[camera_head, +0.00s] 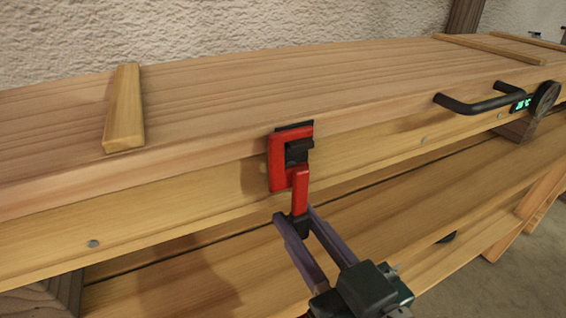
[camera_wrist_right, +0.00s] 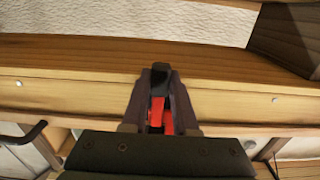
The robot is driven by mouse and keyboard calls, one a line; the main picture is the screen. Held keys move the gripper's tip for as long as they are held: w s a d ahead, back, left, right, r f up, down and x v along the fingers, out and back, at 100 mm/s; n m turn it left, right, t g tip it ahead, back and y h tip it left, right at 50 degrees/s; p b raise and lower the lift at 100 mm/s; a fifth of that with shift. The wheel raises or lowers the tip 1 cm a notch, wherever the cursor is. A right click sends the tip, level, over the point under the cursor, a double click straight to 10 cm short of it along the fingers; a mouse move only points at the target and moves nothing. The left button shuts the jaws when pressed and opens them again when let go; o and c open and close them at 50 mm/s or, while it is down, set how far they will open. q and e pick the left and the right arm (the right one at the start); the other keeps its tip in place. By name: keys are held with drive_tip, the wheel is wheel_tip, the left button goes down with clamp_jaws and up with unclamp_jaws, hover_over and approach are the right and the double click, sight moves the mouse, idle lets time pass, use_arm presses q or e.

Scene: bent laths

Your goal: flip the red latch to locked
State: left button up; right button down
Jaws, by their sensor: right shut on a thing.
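The red latch (camera_head: 276,165) is on the front of a long wooden box, just under the lid edge. Its red loop reaches up around a black catch (camera_head: 298,151), and its red lever (camera_head: 300,190) hangs down below. My right gripper (camera_head: 297,222) is shut on the lower end of the lever from below. In the right wrist view the red latch (camera_wrist_right: 157,115) shows between the fingers of my right gripper (camera_wrist_right: 160,88), partly hidden by them. My left gripper is not in view.
The wooden box lid (camera_head: 240,95) carries wooden battens (camera_head: 125,108). A black handle (camera_head: 480,103) and a dial with a green display (camera_head: 545,98) are to the right. Wooden planks (camera_head: 420,225) lie below the latch, close to my gripper.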

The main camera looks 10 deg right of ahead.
drive_tip(key=c, duration=0.7)
unclamp_jaws()
drive_tip(key=p+v, duration=0.1)
drive_tip(key=v, duration=0.9)
drive_tip(key=shift+r, duration=0.1)
